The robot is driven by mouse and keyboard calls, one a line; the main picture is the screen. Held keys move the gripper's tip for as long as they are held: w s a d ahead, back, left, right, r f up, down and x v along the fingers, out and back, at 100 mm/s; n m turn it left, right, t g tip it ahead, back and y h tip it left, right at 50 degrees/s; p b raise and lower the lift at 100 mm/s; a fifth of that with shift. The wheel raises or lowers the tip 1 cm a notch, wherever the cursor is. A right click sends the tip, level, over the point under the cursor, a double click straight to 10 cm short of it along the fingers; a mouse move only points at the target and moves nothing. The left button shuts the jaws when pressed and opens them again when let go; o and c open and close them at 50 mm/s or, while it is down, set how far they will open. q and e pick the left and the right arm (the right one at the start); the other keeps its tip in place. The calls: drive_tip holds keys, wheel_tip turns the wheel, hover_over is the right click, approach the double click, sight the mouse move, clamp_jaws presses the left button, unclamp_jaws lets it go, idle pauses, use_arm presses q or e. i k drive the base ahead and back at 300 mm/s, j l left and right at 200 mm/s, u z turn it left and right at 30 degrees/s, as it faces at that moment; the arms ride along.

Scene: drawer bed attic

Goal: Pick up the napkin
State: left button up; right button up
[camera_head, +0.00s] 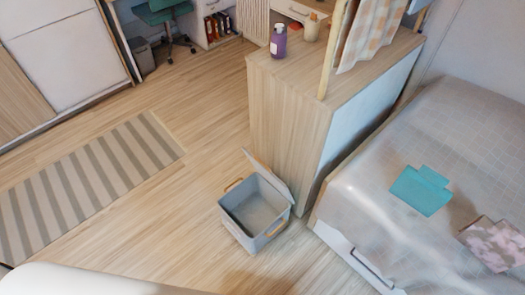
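No thing in view is plainly marked as the napkin; several cloths could be it. A flat teal cloth-like piece (422,190) lies on the bed (375,205), with a smaller teal part at its upper edge. A pink and grey patterned piece (494,244) lies on the bed near the right edge of the picture. An orange and white checked cloth (372,32) hangs from a wooden rack (333,50) above the cabinet. Neither of my grippers is in view.
An open grey bin (232,226) with a raised lid stands on the floor beside the wooden cabinet (290,110). A purple bottle (278,41) and a tan bottle (312,27) stand on the cabinet. A striped rug (85,180) lies left; the wood floor between is clear.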

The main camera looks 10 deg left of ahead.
sight(500, 245)
drive_tip(key=z, duration=1.85)
